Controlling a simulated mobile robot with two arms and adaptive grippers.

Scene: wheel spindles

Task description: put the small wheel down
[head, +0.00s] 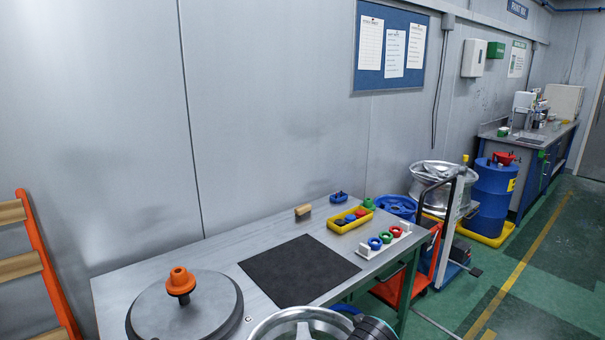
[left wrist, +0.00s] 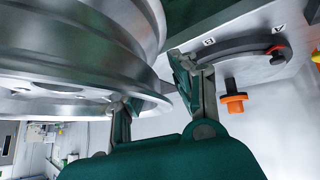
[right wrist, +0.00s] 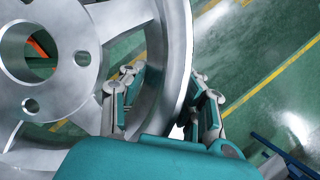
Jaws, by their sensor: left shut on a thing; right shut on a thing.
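The small wheel (head: 312,318), a silver spoked wheel, shows at the bottom edge of the head view, in front of the workbench. Most of it is cut off there. My left gripper (left wrist: 155,84) is shut on its rim (left wrist: 90,50) in the left wrist view. My right gripper (right wrist: 170,84) is shut on the rim's other part, beside the spokes and hub (right wrist: 50,60), in the right wrist view. Green floor shows through and beyond the wheel. A round grey spindle base (head: 185,312) with an orange knob (head: 180,281) stands at the bench's left.
The workbench (head: 240,240) carries a black mat (head: 299,270) with a bare top, a yellow tray (head: 350,219) and a white holder with coloured rings (head: 384,240). Another silver wheel (head: 435,178) rests at a cart beyond. An orange rack (head: 48,270) stands at left.

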